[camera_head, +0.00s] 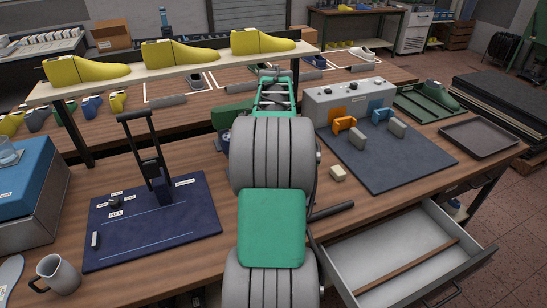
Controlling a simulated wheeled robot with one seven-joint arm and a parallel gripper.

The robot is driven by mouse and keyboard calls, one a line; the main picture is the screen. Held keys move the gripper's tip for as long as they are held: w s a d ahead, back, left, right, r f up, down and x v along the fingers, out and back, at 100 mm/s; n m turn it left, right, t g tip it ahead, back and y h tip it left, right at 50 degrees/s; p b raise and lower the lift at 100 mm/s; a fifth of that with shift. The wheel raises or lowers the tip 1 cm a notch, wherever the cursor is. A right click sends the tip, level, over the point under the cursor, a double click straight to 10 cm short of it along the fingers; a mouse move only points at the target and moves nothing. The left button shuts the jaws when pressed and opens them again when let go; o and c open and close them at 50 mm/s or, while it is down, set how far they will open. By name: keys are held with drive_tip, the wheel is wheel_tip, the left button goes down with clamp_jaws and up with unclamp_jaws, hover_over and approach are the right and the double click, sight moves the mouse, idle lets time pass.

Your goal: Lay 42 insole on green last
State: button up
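A green shoe last (437,92) lies on a green base at the back right of the bench. Another green, last-like shape (232,112) shows left of my arm, partly hidden by it. A grey-blue flat insole shape (9,273) lies at the left front edge with a small white label, cut off by the picture; I cannot read the size. My arm fills the middle, and I cannot make out my gripper's fingers or anything held in them.
A dark blue mat (150,232) holds an upright black tool (150,165). A jug (57,274) stands at the left front. Three yellow lasts (180,52) sit on a raised shelf. A grey mat (390,160), an empty tray (478,138) and an open drawer (400,262) are at right.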

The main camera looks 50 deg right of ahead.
drive_tip(key=shift+f, duration=0.1)
idle(0.3)
drive_tip(key=o, duration=1.4)
wheel_tip(320, 180, up, 8)
drive_tip(key=shift+s+f, duration=0.1)
